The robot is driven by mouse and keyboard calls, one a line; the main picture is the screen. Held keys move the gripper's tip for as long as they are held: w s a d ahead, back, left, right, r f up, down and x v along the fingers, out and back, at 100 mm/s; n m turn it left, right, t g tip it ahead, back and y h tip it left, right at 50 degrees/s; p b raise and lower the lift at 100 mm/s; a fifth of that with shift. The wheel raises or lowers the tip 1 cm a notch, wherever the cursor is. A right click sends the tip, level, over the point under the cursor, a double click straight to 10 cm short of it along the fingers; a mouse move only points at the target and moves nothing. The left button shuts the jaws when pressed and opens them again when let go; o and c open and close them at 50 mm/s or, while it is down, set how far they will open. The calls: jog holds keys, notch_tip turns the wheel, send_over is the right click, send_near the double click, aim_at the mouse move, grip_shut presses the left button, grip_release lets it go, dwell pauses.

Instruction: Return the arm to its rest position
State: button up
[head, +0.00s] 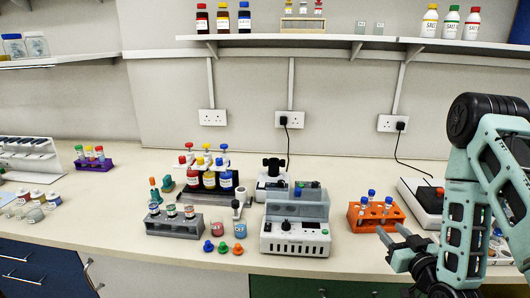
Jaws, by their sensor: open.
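My arm (472,190) stands at the right side of the head view, bent at its elbow. My gripper (391,243) is low at the right, with its two fingers pointing left and apart from each other. It is open and nothing shows between the fingers. It is just in front of the orange tube rack (365,226), near the bench's front edge. I cannot tell whether the fingers touch the rack. My arm hides part of the bench's right end.
The bench (130,225) carries a grey device (295,237), a grey vial rack (172,229), a bottle stand, loose caps (223,247), a purple rack (95,164) and a hotplate-like device (424,202). A shelf (330,40) hangs above. Bare bench lies at left centre.

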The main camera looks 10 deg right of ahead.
jog(key=w+a+n+g+y, duration=0.3)
jog(key=w+a+g, duration=0.1)
jog(key=a, duration=0.5)
jog(key=s+a+r+n+g+y, duration=0.1)
jog(key=s+a+g, duration=0.15)
jog(key=a, duration=0.35)
jog(key=s+a+r+n+g, duration=0.1)
jog(key=a+r+g, duration=0.15)
jog(key=a, duration=0.25)
jog(key=s+a+r+n+g+h, duration=0.1)
jog(key=s+a+r+g, duration=0.3)
jog(key=s, duration=0.8)
jog(key=s+a+r+n+g+h+b, duration=0.1)
jog(key=s+a+r+g, duration=0.3)
jog(key=s, duration=0.8)
jog(key=shift+a+r+n+h, duration=0.15)
jog(key=shift+n+h, duration=0.25)
jog(key=shift+n, duration=0.2)
